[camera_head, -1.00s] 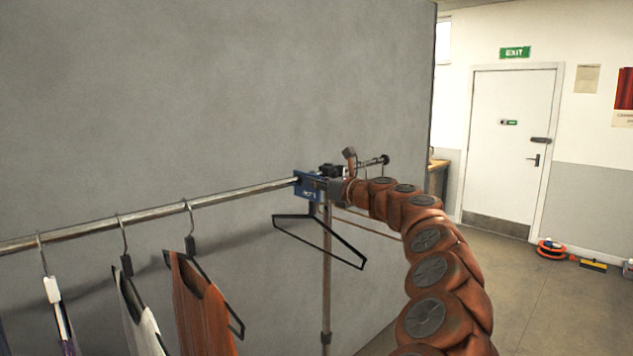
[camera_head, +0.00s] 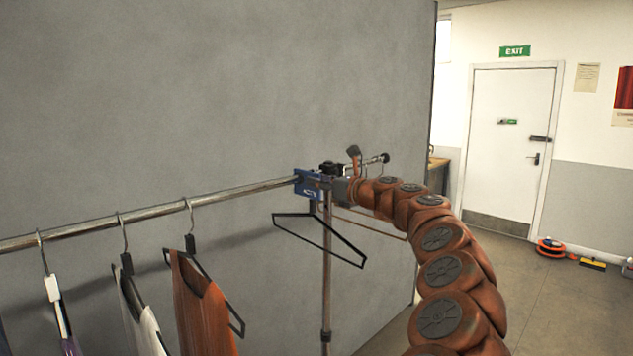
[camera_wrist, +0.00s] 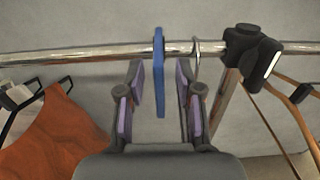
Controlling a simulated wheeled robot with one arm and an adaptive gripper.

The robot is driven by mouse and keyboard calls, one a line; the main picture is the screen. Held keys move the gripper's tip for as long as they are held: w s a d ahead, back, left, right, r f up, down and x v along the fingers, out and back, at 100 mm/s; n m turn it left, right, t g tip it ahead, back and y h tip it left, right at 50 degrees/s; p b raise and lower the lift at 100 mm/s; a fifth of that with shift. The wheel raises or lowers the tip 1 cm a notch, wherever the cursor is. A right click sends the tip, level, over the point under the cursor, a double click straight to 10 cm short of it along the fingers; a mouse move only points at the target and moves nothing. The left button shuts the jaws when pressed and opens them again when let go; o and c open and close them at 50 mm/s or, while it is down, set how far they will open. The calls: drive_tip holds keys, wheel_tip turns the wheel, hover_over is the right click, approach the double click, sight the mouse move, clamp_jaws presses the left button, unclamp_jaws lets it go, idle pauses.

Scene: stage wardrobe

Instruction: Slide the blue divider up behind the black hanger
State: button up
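The blue divider (camera_head: 308,186) hangs on the metal rail (camera_head: 150,209) near its far end; in the wrist view the divider (camera_wrist: 158,75) shows as a thin blue plate. My gripper (camera_wrist: 160,88) is open, one finger on each side of the divider, with gaps visible. It also shows in the camera_head view (camera_head: 336,188), partly hiding the divider. The empty black hanger (camera_head: 320,240) hangs just below the divider and gripper; its hook is hidden there. A metal hook (camera_wrist: 196,62) shows on the rail right of the divider, close to the right finger.
An orange garment (camera_head: 200,305) hangs left of the divider, with more garments further left and bare rail between. A black clamp (camera_wrist: 245,50) is right of the hook, with brown hangers (camera_wrist: 300,95) beyond. A grey wall (camera_head: 200,90) stands behind the rail.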

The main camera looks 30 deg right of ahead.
drive_tip(key=v, duration=1)
drive_tip(key=shift+s, duration=0.3)
drive_tip(key=s+a+f+n+g+y, duration=0.1)
drive_tip(key=s+a+n+g+y, duration=0.15)
drive_tip(key=a+n, duration=0.8)
drive_tip(key=s+a+f+n+g+y, duration=0.1)
drive_tip(key=s+a+n+g+y, duration=0.2)
drive_tip(key=a, duration=1.4)
drive_tip(key=s+a+f+n+g, duration=0.4)
drive_tip(key=a+n, duration=0.1)
drive_tip(key=a, duration=0.3)
drive_tip(key=s+a+f+n+g+h, duration=0.2)
drive_tip(key=s+a+f+n+g, duration=0.15)
drive_tip(key=s+f, duration=0.3)
drive_tip(key=s+a+f+n+g+h, duration=0.2)
drive_tip(key=s+f+n, duration=0.35)
drive_tip(key=s, duration=0.25)
drive_tip(key=s+d+f+n+g+h, duration=0.2)
drive_tip(key=s+f, duration=0.4)
drive_tip(key=s, duration=0.3)
drive_tip(key=s+d+f+n+g+h, duration=0.2)
drive_tip(key=s+d+f+n+h, duration=0.1)
drive_tip(key=s, duration=0.6)
drive_tip(key=d+f+n, duration=0.1)
drive_tip(key=d+f, duration=0.1)
drive_tip(key=d, duration=0.1)
drive_tip(key=shift+d+f, duration=0.4)
